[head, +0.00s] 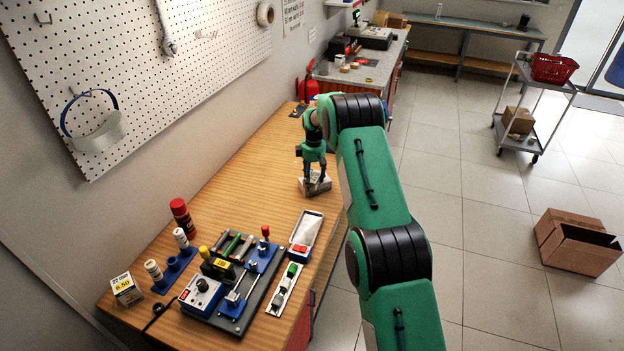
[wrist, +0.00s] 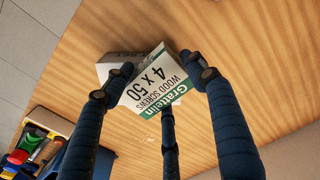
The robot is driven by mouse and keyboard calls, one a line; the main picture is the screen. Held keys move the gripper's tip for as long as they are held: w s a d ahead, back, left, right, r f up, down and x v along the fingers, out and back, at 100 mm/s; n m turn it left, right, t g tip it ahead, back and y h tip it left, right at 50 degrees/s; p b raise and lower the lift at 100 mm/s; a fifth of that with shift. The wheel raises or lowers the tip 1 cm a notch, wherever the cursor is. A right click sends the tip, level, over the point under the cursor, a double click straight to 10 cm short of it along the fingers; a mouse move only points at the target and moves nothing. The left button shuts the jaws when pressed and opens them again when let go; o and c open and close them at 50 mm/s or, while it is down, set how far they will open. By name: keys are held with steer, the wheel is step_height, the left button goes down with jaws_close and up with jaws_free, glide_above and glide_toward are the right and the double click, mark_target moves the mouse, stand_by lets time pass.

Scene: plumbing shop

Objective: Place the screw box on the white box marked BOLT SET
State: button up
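The screw box (wrist: 155,85), white and green with "Grattelin wood screws 4 x 50" on it, is between the fingers of my gripper (wrist: 165,72) in the wrist view. The fingers touch it on both sides. A second pale box (wrist: 110,57) shows just behind it, partly hidden; no BOLT SET marking is readable. In the head view my gripper (head: 314,172) points down over a whitish box shape (head: 316,186) at the bench's right edge. The two boxes are hard to tell apart there, and I cannot tell whether they touch.
The wooden bench (head: 245,160) is clear around and behind my gripper. A pegboard wall borders the left.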

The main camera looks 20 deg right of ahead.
mark_target(313, 177)
steer(key=shift+o, duration=0.9)
steer(key=shift+r, duration=0.1)
step_height(313, 177, up, 12)
steer(key=shift+d, duration=0.2)
steer(key=shift+s, duration=0.1)
stand_by(0.3)
